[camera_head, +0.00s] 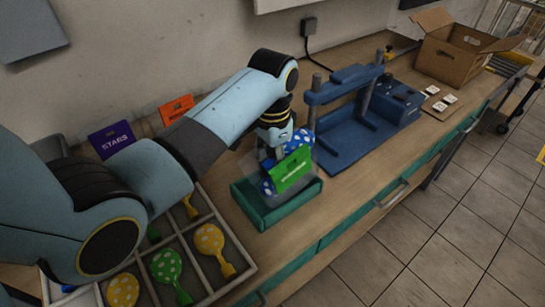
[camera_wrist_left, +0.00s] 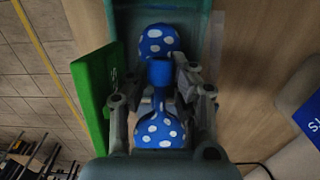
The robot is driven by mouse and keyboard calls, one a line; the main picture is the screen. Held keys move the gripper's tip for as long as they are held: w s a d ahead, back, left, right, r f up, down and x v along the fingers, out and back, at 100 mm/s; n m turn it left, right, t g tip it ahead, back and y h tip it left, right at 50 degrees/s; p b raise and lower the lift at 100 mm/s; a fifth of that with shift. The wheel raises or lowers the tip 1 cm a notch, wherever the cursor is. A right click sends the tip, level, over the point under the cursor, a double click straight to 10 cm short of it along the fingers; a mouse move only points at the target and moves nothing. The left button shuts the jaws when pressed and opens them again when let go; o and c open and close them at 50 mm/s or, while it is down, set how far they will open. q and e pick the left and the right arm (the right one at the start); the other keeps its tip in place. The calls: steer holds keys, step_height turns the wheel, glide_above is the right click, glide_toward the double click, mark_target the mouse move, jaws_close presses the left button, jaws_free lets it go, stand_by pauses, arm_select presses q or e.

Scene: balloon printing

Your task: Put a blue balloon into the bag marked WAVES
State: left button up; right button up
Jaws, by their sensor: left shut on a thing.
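My left gripper (camera_head: 268,158) is shut on the neck of a blue balloon with white dots (camera_head: 300,140); in the left wrist view the held balloon's round part (camera_wrist_left: 160,133) is near the camera, its neck between the fingers (camera_wrist_left: 160,90). The gripper is above a clear bag with a green header card (camera_head: 293,171), set in a green holder (camera_head: 275,216). The card's lettering is too small to read surely. Another blue dotted balloon (camera_head: 266,187) shows low in the bag area, and beyond the fingertips in the wrist view (camera_wrist_left: 157,41). My right gripper is out of view.
A divided tray (camera_head: 238,262) holds yellow and green dotted balloons at the lower left. A purple STARS card (camera_head: 112,140) and an orange card (camera_head: 176,108) stand near the wall. A blue press (camera_head: 345,130) is right of the holder; an open cardboard box (camera_head: 452,55) is farther back.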

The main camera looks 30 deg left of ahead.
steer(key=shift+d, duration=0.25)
arm_select(q)
steer(key=o, duration=0.8)
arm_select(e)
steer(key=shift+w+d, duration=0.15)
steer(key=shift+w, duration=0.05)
arm_select(q)
steer(key=shift+w+r+p, duration=0.1)
steer(key=shift+r+p, duration=0.75)
steer(key=shift+r, duration=0.8)
step_height(320, 180, up, 10)
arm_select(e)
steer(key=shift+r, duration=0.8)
